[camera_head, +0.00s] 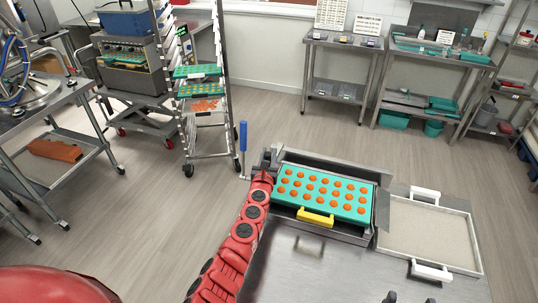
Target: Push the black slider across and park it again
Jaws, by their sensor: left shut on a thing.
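My left gripper (268,158) is at the left end of the metal depositor frame (325,160), at the end of my red arm. It is shut on a small dark thing there, which appears to be the black slider. The gripper and the slider blend together, and the jaws hide most of the slider. A teal tray (322,217) with rows of orange gummies and a yellow handle (315,217) sits in the frame, just right of the gripper. Dark tips (410,298) at the bottom edge may be my right gripper, but they are cut off.
A blue-handled lever (243,137) stands upright just left of my left gripper. A shallow tray with white handles (425,236) lies at the right of the machine. A rack (204,90) with teal trays stands behind at left. The floor between is clear.

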